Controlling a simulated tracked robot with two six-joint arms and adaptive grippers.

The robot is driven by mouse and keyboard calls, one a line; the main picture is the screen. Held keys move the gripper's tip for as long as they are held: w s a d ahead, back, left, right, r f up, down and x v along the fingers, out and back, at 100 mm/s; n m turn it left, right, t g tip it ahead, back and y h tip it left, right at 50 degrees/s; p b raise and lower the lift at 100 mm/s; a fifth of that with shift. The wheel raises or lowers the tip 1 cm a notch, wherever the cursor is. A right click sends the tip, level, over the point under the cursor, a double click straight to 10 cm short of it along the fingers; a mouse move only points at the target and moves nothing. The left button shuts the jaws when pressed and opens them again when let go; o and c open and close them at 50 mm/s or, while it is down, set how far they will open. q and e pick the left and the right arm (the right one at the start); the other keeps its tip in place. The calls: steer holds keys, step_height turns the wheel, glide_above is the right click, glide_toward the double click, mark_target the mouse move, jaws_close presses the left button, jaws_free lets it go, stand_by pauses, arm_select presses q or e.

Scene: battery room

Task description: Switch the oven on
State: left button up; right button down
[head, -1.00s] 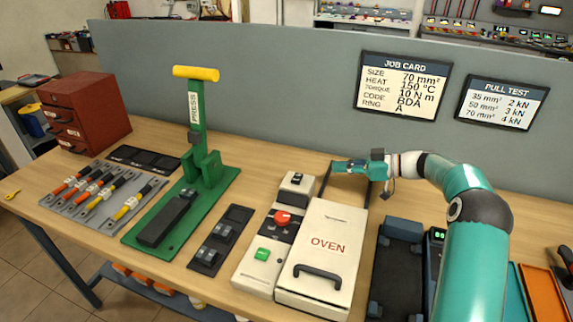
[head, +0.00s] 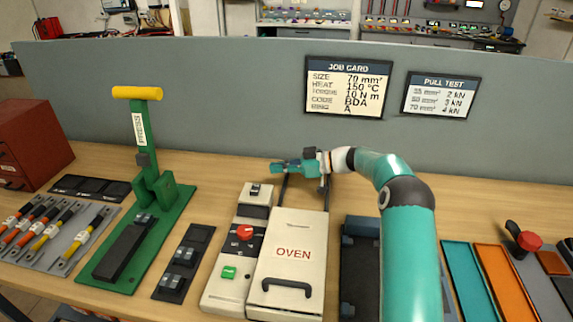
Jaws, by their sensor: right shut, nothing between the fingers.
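The oven (head: 292,254) is a white box with a flat lid marked OVEN and a black handle at its front. Its control panel (head: 215,291) runs along its left side, with a black switch (head: 255,190) at the back, a red knob (head: 244,232) in the middle and a green button (head: 229,272) at the front. My right gripper (head: 274,167) is shut and empty. It points left behind the oven's back edge, a little behind and right of the black switch in the picture, apart from it. My left gripper is not in view.
A green press (head: 150,180) with a yellow handle stands left of the oven, with a black tray of blocks (head: 183,262) between them. A grey partition (head: 230,100) closes the bench's back. My right arm passes over the dark unit right of the oven.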

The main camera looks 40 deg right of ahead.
mark_target(264, 188)
steer(key=p+x, duration=0.2)
steer(key=x, duration=0.3)
steer(key=shift+a, duration=0.15)
steer(key=f, duration=0.1)
steer(key=f+p, duration=0.1)
steer(key=f, duration=0.1)
steer(key=shift+s+d+f, duration=0.1)
steer(key=shift+d+f, duration=0.05)
steer(key=shift+d, duration=0.05)
steer(key=shift+f, duration=0.35)
